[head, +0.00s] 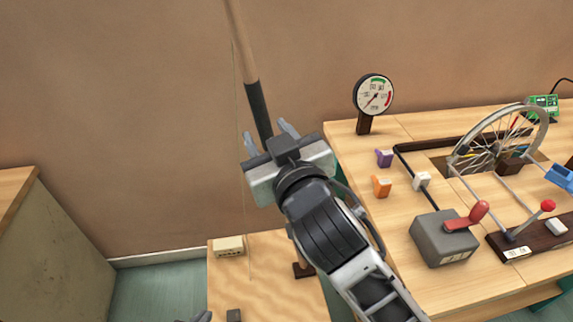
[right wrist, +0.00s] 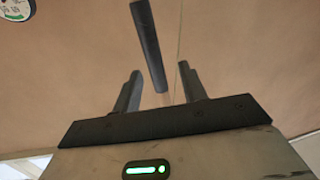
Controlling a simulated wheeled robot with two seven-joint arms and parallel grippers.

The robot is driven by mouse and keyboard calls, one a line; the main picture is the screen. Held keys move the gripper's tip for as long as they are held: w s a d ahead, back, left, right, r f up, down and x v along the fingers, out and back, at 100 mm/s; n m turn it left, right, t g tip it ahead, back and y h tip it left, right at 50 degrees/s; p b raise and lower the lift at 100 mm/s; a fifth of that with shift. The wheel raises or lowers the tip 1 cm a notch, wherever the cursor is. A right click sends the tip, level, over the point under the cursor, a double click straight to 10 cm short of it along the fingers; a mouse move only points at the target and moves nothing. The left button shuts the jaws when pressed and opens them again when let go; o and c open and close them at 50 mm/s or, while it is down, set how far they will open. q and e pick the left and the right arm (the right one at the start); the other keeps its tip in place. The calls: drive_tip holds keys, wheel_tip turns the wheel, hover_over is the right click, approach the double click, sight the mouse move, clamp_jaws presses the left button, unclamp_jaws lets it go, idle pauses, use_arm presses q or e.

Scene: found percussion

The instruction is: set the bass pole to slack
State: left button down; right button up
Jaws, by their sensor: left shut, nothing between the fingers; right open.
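The bass pole (head: 241,45) is a light wooden stick with a black sleeve (head: 259,108). It leans to the left, and its foot (head: 303,268) stands on a low wooden table. My right gripper hides its middle. A thin cord (head: 240,150) hangs left of it. My right gripper (head: 269,136) is open, with the sleeve's lower end seen between its fingers. In the right wrist view the sleeve (right wrist: 149,45) also shows between the spread fingers (right wrist: 160,88), touching neither. Of my left gripper (head: 202,316), only a grey tip shows at the bottom edge.
A cream box (head: 229,246) and a dark block (head: 234,315) are on the low table (head: 270,285). The right bench holds a dial gauge (head: 374,94), a grey box with a red lever (head: 445,238) and a spoked wheel (head: 500,140). A cabinet (head: 45,250) stands left.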

use_arm(q)
drive_tip(key=shift+d+f+b, duration=0.1)
drive_tip(key=shift+b, duration=0.25)
use_arm(e)
drive_tip(key=v, duration=0.8)
